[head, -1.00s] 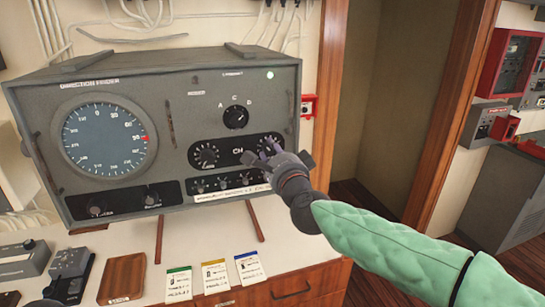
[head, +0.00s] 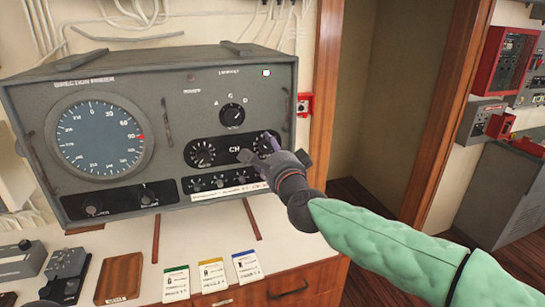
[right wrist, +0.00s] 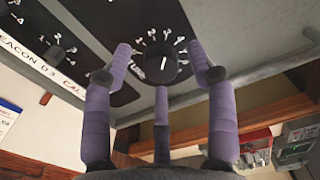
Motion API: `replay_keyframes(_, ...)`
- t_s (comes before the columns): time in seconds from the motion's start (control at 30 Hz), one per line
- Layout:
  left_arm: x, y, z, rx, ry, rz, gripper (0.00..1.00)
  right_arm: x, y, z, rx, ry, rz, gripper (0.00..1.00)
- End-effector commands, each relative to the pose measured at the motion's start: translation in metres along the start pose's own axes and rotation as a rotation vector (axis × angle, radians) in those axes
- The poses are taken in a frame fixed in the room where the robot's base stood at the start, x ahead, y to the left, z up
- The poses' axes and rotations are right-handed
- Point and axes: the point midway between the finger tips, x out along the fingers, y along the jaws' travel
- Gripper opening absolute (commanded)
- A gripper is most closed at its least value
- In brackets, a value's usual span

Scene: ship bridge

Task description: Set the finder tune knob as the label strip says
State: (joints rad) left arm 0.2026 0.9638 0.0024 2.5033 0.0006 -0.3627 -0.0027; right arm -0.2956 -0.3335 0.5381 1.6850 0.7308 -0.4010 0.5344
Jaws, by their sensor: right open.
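The grey direction finder (head: 180,85) stands on the counter. My right gripper (head: 272,148) is open in front of its right dial knob, beside the "CH" marking, and partly hides that knob in the head view. In the right wrist view the black knob (right wrist: 155,62) with a white pointer line sits between the spread purple fingers (right wrist: 165,80); I cannot tell whether they touch it. The white label strip (head: 225,193) runs below the small knobs; in the right wrist view part of the strip (right wrist: 40,50) reads roughly "EACON D3 CAL". My left gripper is out of view.
A lettered knob (head: 232,115) sits above, and another dial knob (head: 201,153) sits to the left. Several small knobs (head: 220,181) lie just below. Three cards (head: 212,273) and a wooden tray (head: 119,279) lie on the counter. A doorway opens at right.

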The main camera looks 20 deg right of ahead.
Motion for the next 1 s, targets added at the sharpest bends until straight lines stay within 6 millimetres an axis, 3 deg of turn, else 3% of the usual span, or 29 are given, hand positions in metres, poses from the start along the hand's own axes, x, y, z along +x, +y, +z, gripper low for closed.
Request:
replay_keyframes(0.17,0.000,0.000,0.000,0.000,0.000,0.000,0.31,-0.018,-0.002,0.000,0.000,0.000,-0.003,0.57)
replay_keyframes(0.6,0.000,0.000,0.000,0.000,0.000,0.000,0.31,-0.099,-0.001,0.001,0.001,-0.003,-0.002,0.57)
replay_keyframes(0.8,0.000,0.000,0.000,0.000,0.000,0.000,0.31,-0.116,0.000,0.000,0.000,-0.001,-0.001,0.57)
replay_keyframes(1.0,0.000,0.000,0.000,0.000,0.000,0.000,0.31,-0.119,0.001,0.000,0.000,0.000,0.001,0.57)
